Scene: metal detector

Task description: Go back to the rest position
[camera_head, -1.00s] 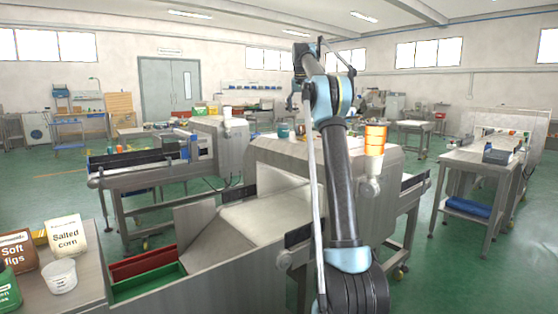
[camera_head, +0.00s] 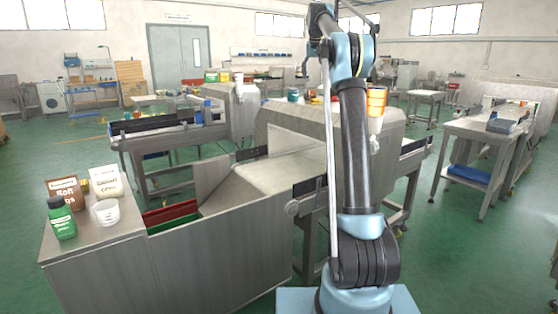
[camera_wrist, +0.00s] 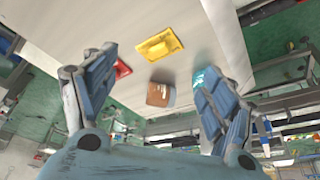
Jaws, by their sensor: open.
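My arm (camera_head: 352,150) stands upright in the head view, bending at its top near the upper edge. My gripper (camera_wrist: 155,72) shows in the wrist view with its two blue fingers spread wide apart. Nothing is held between them. Beyond the fingers, apart from them, are a yellow package (camera_wrist: 160,44) and a brown item (camera_wrist: 160,94) on a pale surface. A red item (camera_wrist: 122,69) is partly hidden behind the left finger, and a teal item is partly hidden by the right one. In the head view I cannot make out the fingers clearly.
A metal detector (camera_head: 290,130) with a conveyor stands just beyond my arm. At left, a counter (camera_head: 75,252) holds a brown bag (camera_head: 66,193), a pale bag (camera_head: 107,182), a white cup (camera_head: 107,214) and a green bottle (camera_head: 61,222). A red bin (camera_head: 170,213) lies beside it.

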